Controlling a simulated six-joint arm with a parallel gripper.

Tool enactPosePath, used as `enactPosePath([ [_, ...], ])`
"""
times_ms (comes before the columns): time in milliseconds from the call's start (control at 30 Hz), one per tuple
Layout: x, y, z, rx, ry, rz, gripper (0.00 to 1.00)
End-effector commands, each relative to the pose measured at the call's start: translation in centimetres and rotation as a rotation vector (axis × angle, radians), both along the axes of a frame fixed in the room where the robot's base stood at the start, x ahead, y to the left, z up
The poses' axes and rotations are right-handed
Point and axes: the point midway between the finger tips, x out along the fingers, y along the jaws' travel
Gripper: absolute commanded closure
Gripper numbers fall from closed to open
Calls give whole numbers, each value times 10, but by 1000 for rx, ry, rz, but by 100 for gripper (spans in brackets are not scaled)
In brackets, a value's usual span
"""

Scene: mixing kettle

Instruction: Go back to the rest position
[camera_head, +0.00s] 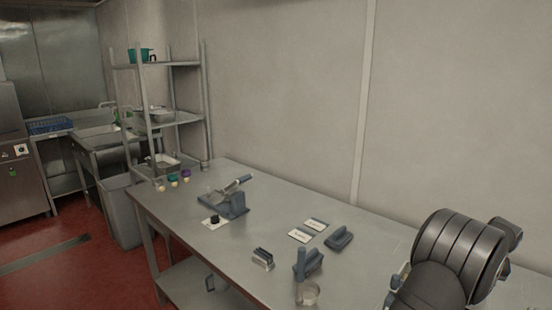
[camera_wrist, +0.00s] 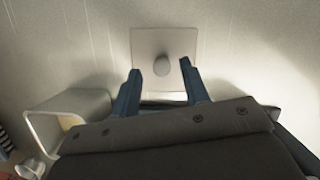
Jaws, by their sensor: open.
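My gripper (camera_wrist: 160,67) is open in the wrist view, its two blue fingers spread apart with nothing held between them. Beyond the fingertips is a pale square plate (camera_wrist: 146,40) with a round grey knob (camera_wrist: 161,68) in its middle. The knob appears between the fingertips, apart from both; its distance is hard to judge. In the head view my dark arm (camera_head: 450,260) stands at the lower right, over the right end of the metal table (camera_head: 270,210). My fingers cannot be made out there.
A blue-grey device (camera_head: 235,205), a small metal rack (camera_head: 263,258), white cards (camera_head: 300,235) and blue-grey handled pieces (camera_head: 340,238) are on the table. Shelving (camera_head: 160,120) stands at its far left end. A light open-sided box (camera_wrist: 75,112) is left of my gripper in the wrist view.

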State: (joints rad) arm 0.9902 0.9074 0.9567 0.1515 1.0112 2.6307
Motion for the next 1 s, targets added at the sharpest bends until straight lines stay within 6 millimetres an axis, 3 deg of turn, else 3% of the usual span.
enactPosePath([
  [167,-1,1,-34,3,2,-1,58],
  [200,-3,1,-18,-4,-2,-1,58],
  [300,-8,4,2,-4,-2,-1,58],
  [767,-31,19,86,-1,-1,-1,58],
  [800,-28,17,70,5,3,0,58],
  [1000,-17,11,32,3,2,1,58],
])
